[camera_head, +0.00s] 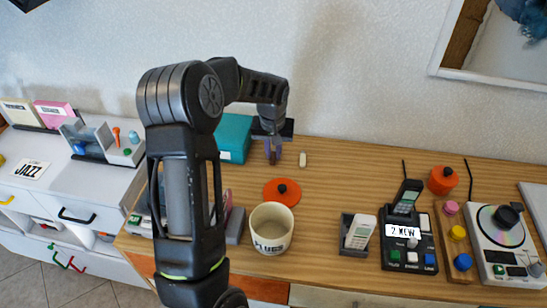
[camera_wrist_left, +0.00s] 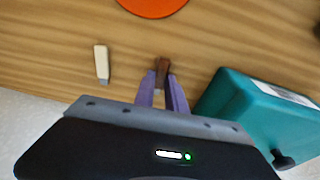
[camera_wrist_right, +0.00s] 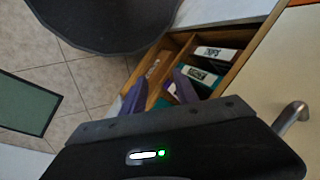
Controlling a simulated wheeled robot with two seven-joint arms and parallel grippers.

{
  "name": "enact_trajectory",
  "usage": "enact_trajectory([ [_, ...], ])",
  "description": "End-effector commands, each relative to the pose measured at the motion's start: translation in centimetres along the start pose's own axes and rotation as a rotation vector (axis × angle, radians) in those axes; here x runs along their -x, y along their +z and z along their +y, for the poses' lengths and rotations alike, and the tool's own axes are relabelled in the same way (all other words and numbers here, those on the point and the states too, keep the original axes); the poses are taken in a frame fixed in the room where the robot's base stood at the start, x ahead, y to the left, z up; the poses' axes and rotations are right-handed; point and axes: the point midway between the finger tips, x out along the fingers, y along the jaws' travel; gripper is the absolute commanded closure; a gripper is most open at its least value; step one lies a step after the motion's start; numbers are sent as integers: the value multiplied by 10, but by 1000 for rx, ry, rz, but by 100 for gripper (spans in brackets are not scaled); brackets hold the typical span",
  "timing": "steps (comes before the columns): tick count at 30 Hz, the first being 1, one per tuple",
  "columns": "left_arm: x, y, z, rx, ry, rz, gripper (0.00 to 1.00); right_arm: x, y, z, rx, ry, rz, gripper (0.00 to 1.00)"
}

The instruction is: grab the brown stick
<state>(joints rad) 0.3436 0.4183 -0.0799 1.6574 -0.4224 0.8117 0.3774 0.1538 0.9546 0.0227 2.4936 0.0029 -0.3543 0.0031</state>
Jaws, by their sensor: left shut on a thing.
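The brown stick (camera_wrist_left: 162,67) shows in the left wrist view between the purple fingertips of my left gripper (camera_wrist_left: 163,80). The gripper is shut on it, just at the wooden counter; I cannot tell whether the stick still touches the wood. In the head view my left gripper (camera_head: 274,154) reaches down near the wall, beside a teal box, and the stick is mostly hidden there. My right gripper (camera_wrist_right: 158,92) shows only in the right wrist view. Its purple fingers are apart and empty, above an open drawer.
The teal box (camera_head: 234,137) stands close beside my left gripper. A small cream block (camera_head: 302,160) lies on the other side. An orange lid (camera_head: 282,191) and a white pot (camera_head: 271,228) are in front. Phones and a disc player (camera_head: 503,240) stand to the right. The drawer (camera_wrist_right: 185,45) holds labelled cases.

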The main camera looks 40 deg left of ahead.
Motion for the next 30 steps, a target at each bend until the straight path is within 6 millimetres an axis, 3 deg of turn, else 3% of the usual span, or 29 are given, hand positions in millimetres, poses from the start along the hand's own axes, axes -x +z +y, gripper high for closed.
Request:
enact_trajectory([
  [19,5,-1,0,0,0,2,100,-1,0,0,0,0,0,64],
  [23,20,-4,0,0,0,4,100,-4,0,1,1,-1,1,64],
  [30,66,-11,0,1,1,4,100,-11,-1,3,2,-3,3,64],
])
